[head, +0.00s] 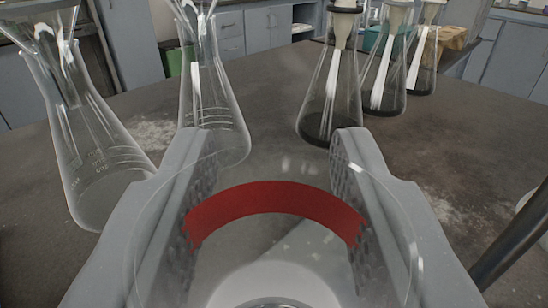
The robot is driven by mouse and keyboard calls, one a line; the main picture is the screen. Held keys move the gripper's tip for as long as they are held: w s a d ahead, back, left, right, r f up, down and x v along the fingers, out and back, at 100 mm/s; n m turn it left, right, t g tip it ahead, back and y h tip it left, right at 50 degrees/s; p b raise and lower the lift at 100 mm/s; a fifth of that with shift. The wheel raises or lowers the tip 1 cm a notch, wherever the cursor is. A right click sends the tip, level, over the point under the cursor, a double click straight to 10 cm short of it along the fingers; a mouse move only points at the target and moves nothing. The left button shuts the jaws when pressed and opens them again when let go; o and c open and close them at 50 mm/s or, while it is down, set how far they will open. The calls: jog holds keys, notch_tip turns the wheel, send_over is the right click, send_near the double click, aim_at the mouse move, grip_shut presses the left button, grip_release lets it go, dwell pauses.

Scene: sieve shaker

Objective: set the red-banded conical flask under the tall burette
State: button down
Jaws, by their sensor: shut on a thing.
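The red-banded conical flask (275,207) is clear glass with a wide red band, seen close up at the bottom middle of the head view. My gripper (270,165) is shut on it, with one padded jaw on each side at the height of the band. Its lower part runs out of the frame, and I cannot tell whether it touches the table. No burette can be made out for certain; a dark slanted rod (515,240) shows at the right edge.
Two clear flasks with funnels stand at left, a near one (95,150) and a farther one (212,110). Several flasks with dark contents, including one close by (330,105), stand at back right. Cabinets (245,30) are behind.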

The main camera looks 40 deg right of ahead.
aim_at(273, 266)
jog(key=shift+w+d, duration=0.3)
jog(key=shift+d, duration=0.05)
jog(key=shift+w+d+f, duration=0.15)
jog(key=shift+f, duration=1.6)
jog(key=shift+f, duration=0.1)
jog(key=c, duration=1)
grip_release()
jog(key=shift+o, duration=0.2)
jog(key=v, duration=0.7)
jog(key=shift+a, duration=0.25)
